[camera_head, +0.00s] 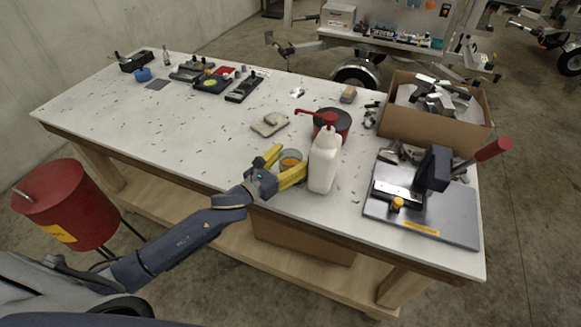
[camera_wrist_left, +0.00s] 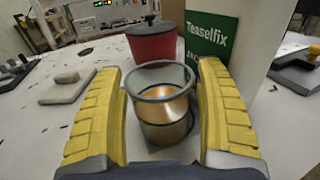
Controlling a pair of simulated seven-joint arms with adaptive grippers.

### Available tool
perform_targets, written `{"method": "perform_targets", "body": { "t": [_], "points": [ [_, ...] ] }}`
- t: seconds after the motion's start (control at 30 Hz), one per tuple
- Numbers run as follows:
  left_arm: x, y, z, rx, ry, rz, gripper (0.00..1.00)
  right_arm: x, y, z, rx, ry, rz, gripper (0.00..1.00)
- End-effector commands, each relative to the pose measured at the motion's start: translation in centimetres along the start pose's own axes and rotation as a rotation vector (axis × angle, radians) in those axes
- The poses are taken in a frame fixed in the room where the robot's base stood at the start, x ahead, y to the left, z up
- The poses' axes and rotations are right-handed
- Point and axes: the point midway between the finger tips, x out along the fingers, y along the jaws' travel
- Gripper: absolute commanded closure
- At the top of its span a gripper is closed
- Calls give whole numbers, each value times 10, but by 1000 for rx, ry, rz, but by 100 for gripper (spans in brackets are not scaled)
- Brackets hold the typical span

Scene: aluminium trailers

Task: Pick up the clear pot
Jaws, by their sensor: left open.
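The clear pot (camera_head: 290,160) stands upright near the front edge of the table, with something orange-brown inside. In the left wrist view the clear pot (camera_wrist_left: 162,105) is between the two yellow fingers. My left gripper (camera_head: 280,165) is open around it, with a finger on each side. In the left wrist view the left gripper (camera_wrist_left: 163,110) shows gaps beside the pot, and it does not appear to touch it. My right gripper is not in view.
A red tub (camera_head: 334,122) with a dark lid is behind. A grey press (camera_head: 420,205) and a cardboard box (camera_head: 400,128) are to the right. The table's left middle (camera_head: 150,125) has free room.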

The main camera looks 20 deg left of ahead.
Motion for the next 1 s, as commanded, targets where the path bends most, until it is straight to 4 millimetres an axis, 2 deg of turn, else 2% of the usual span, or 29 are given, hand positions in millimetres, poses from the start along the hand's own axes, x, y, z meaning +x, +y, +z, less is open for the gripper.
{"method": "perform_targets", "body": {
  "t": [0.2,0.67,1.0],
  "points": [
    [0,0,0,0,0,0,27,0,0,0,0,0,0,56],
    [0,0,0,0,-1,0,81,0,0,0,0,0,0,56],
    [-1,2,3,2,0,0,81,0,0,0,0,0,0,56]
  ]
}}
